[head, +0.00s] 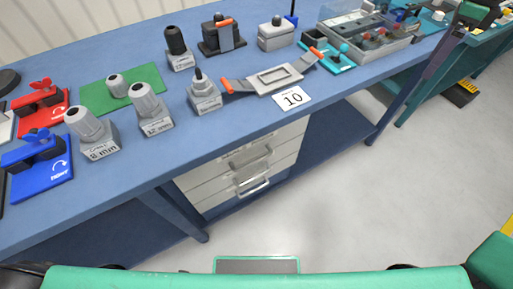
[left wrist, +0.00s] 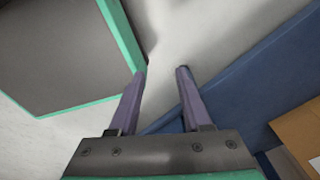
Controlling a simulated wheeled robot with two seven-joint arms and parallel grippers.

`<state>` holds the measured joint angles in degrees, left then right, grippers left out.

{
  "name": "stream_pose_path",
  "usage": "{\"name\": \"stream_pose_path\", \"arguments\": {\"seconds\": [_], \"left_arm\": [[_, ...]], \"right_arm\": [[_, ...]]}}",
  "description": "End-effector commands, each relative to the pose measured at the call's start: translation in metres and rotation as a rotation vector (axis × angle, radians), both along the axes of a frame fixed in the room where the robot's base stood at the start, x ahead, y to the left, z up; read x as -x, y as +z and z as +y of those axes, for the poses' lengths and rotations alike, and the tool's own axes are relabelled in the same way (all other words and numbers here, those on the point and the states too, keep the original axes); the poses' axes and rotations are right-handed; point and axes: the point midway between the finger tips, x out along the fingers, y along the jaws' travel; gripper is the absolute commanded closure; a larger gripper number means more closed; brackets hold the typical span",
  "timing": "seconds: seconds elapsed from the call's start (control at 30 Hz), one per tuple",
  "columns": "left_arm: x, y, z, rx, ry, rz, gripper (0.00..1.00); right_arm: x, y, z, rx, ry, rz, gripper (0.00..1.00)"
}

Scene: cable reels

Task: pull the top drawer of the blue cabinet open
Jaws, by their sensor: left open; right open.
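A drawer unit with pale grey-white fronts (head: 213,187) sits under the blue workbench in the head view. Two metal bar handles show on it, an upper handle (head: 250,156) and a lower handle (head: 253,187). The fronts look closed. The bench edge overhangs the unit's top, so part of its top front may be hidden. My right gripper (head: 443,52) is at the upper right of the head view, open and far from the drawers. My left gripper (left wrist: 162,70) is open in the left wrist view, with nothing between its fingers. The head view does not show it.
A bench leg (head: 180,218) stands left of the drawers. The floor (head: 330,200) in front is clear.

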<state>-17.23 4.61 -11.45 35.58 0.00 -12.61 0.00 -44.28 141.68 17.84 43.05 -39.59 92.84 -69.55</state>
Motion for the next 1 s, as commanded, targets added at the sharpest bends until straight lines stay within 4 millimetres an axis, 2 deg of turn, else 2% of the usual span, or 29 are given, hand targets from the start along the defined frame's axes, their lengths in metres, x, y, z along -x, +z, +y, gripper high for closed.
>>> {"name": "stream_pose_path", "arguments": {"seconds": [0.07,0.17,0.27,0.37,0.47,0.57,0.6,0.67,0.7,0.8,0.9,1.0], "left_arm": [[-0.004,0.001,0.002,0.003,0.021,-0.010,0.53],[-0.021,0.007,0.000,0.040,0.139,-0.053,0.53],[-0.057,0.022,-0.008,0.143,0.373,-0.133,0.53],[-0.104,0.053,-0.025,0.327,0.656,-0.214,0.53],[-0.153,0.098,-0.052,0.573,0.904,-0.260,0.53],[-0.197,0.160,-0.086,0.862,1.095,-0.253,0.53],[-0.212,0.189,-0.100,0.983,1.151,-0.233,0.53],[-0.230,0.234,-0.121,1.154,1.212,-0.189,0.53],[-0.238,0.262,-0.133,1.257,1.237,-0.153,0.53],[-0.249,0.317,-0.157,1.446,1.268,-0.065,0.53],[-0.252,0.345,-0.168,1.535,1.274,-0.011,0.53],[-0.259,0.350,-0.175,1.556,1.276,0.001,0.53]], "right_arm": [[0.000,0.000,0.000,0.000,0.000,0.000,0.08],[0.000,0.000,0.000,0.000,0.000,0.000,0.08],[0.000,0.000,0.000,0.000,0.000,0.000,0.08],[0.000,0.000,0.000,0.000,0.000,0.000,0.08],[0.000,0.000,0.000,0.000,0.000,0.000,0.08],[0.000,0.000,0.000,0.000,0.000,0.000,0.08],[0.000,0.000,0.000,0.000,0.000,0.000,0.08],[0.000,0.000,0.000,0.000,0.000,0.000,0.08],[0.000,0.000,0.000,0.000,0.000,0.000,0.08],[0.000,0.000,0.000,0.000,0.000,0.000,0.08],[0.000,0.000,0.000,0.000,0.000,0.000,0.08],[0.000,0.000,0.000,0.000,0.000,0.000,0.08]]}}
